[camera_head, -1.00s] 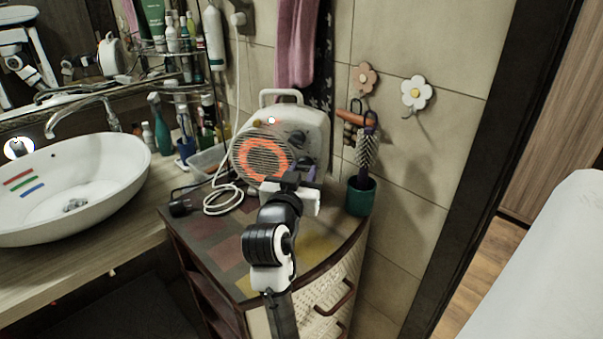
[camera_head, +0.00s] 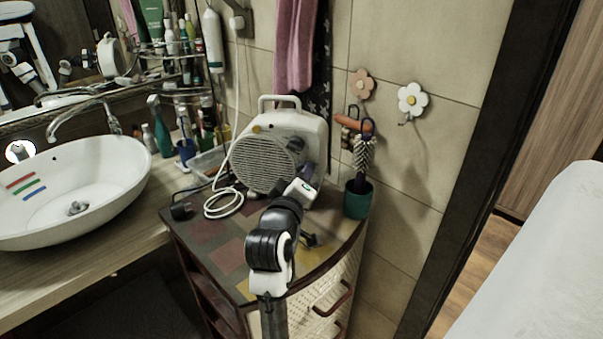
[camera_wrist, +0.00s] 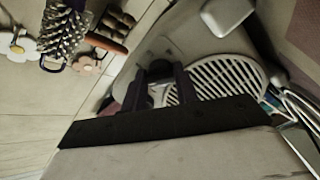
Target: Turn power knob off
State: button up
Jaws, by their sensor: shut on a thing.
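The white fan heater (camera_head: 312,128) stands on the corner cabinet, its round grille (camera_head: 268,165) grey with no orange glow. In the wrist view the heater's grille (camera_wrist: 225,80) lies just right of my fingers. My gripper (camera_head: 306,173) is at the heater's lower right front. In the wrist view my gripper (camera_wrist: 160,82) has its two dark fingers closed on a small dark power knob (camera_wrist: 159,69) on the heater's face. The knob is partly hidden between the fingers, and my arm hides it in the head view.
A green cup (camera_head: 357,201) with a brush stands right of the heater. A white cable (camera_head: 222,203) lies coiled at its left. The white basin (camera_head: 110,205) is on the counter further left. A dark plug (camera_head: 181,211) lies near the cabinet's left edge.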

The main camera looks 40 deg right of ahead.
jog(key=n+p, duration=0.2)
jog(key=n, duration=0.2)
jog(key=shift+r+n, duration=0.1)
jog(key=shift+n, duration=0.3)
dwell(0.4)
jog(key=o, duration=1)
jog(key=shift+c, duration=0.2)
jog(key=shift+a, duration=0.1)
